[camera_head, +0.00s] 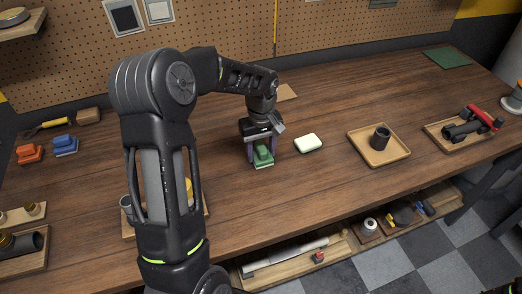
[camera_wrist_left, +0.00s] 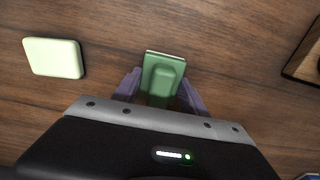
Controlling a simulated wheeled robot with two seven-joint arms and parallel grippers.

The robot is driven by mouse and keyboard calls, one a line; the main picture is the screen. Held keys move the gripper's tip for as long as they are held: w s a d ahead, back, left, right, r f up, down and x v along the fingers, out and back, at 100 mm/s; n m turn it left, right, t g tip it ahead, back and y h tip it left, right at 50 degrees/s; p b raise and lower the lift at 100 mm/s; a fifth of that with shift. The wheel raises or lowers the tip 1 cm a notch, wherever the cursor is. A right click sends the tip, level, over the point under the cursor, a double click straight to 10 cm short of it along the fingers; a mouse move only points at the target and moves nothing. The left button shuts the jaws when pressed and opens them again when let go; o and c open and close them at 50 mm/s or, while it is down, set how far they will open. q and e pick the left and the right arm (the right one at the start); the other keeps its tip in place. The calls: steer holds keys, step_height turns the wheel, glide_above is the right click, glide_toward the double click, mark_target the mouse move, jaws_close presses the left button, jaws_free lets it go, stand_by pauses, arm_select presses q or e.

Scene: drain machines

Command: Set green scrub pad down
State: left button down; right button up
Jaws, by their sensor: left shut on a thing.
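The green scrub pad (camera_head: 263,157) is between the fingers of my left gripper (camera_head: 262,150), near the middle of the table. In the left wrist view the pad (camera_wrist_left: 162,77) shows its raised green grip with the purple fingers (camera_wrist_left: 160,92) on both sides of it. The left gripper is shut on it. The pad is at or just above the wooden tabletop; I cannot tell if it touches. My right gripper is not in view.
A pale soap-like block (camera_head: 308,143) lies just right of the pad. Orange (camera_head: 29,153) and blue (camera_head: 65,145) brushes lie at left. Tabletop in front of the pad is clear.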

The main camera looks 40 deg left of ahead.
mark_target(261, 146)
arm_select(q)
steer(key=c, duration=0.6)
jaws_free()
steer(key=shift+r, duration=0.1)
step_height(261, 146, up, 12)
steer(key=shift+r+b, duration=0.1)
steer(key=shift+b, duration=0.25)
stand_by(0.4)
